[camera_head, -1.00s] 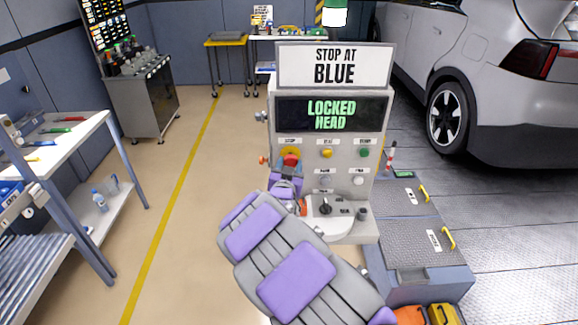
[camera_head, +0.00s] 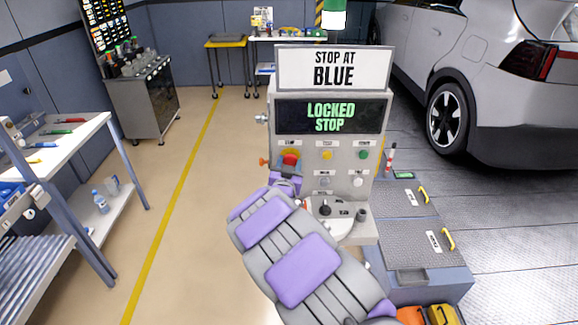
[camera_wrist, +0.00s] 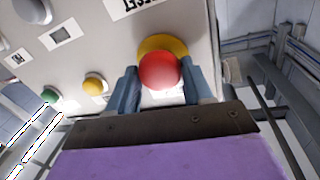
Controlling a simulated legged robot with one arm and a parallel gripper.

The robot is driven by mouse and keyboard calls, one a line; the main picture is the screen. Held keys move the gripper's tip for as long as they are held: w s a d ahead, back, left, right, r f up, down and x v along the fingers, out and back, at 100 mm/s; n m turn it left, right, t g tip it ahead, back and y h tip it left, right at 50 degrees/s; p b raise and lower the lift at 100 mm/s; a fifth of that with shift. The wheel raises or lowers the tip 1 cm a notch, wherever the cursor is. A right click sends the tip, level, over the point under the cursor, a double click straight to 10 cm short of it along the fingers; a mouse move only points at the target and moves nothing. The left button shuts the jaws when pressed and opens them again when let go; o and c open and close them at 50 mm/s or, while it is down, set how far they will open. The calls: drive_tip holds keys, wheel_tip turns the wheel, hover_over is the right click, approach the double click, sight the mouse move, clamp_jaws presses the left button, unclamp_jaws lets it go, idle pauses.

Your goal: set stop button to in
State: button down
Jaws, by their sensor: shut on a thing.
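The stop button (camera_head: 290,159) is a red mushroom knob on a yellow ring at the upper left of the grey control panel's buttons. In the wrist view the red knob (camera_wrist: 160,70) sits between the two blue-grey fingers of my gripper (camera_wrist: 158,86). My gripper is shut on it, with one finger on each side. In the head view my gripper (camera_head: 287,170) is at the panel just below the knob, partly hidden by my arm. How deep the button sits cannot be told. The panel screen (camera_head: 330,116) reads "LOCKED STOP" in green.
A sign (camera_head: 333,69) above the screen reads "STOP AT BLUE". A yellow button (camera_head: 327,155) and a green button (camera_head: 364,155) are right of the stop button. A dark selector knob (camera_head: 325,210) sits on the lower ledge. A white car (camera_head: 480,90) stands at the right.

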drive_tip(key=shift+a+r, duration=0.1)
drive_tip(key=shift+r, duration=0.1)
drive_tip(key=shift+c, duration=2.2)
unclamp_jaws()
drive_tip(key=shift+w+f, duration=0.1)
drive_tip(key=s+a+p, duration=0.1)
drive_tip(key=s+a, duration=0.2)
drive_tip(key=s, duration=1.4)
drive_tip(key=shift+f, duration=0.1)
